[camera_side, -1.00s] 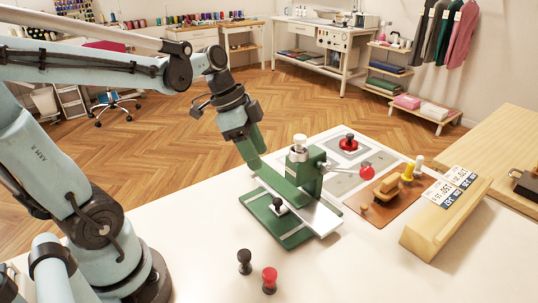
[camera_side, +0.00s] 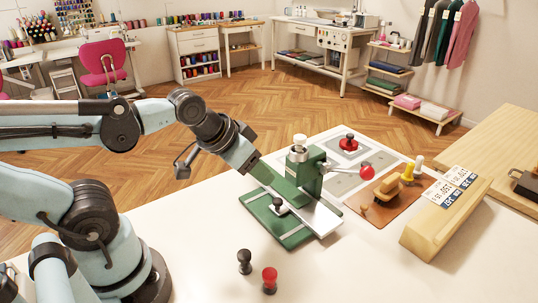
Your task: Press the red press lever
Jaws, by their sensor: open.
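The press lever is a metal rod ending in a red ball (camera_side: 367,172), sticking out to the right of the green press (camera_side: 312,168) in the side view. The press has a white knob on top and a green base with a pale metal plate. The lever looks roughly level. My gripper (camera_side: 270,177) is open on the left side of the press, low over its base, with the lever on the far side of the column. Its green fingers blend with the green press, so I cannot tell whether they touch it.
A black-knobbed piece (camera_side: 244,261) and a red-knobbed piece (camera_side: 270,279) stand in front of the press. A brown board (camera_side: 391,207) with wooden and yellow pieces and a wooden block (camera_side: 440,222) lie to the right.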

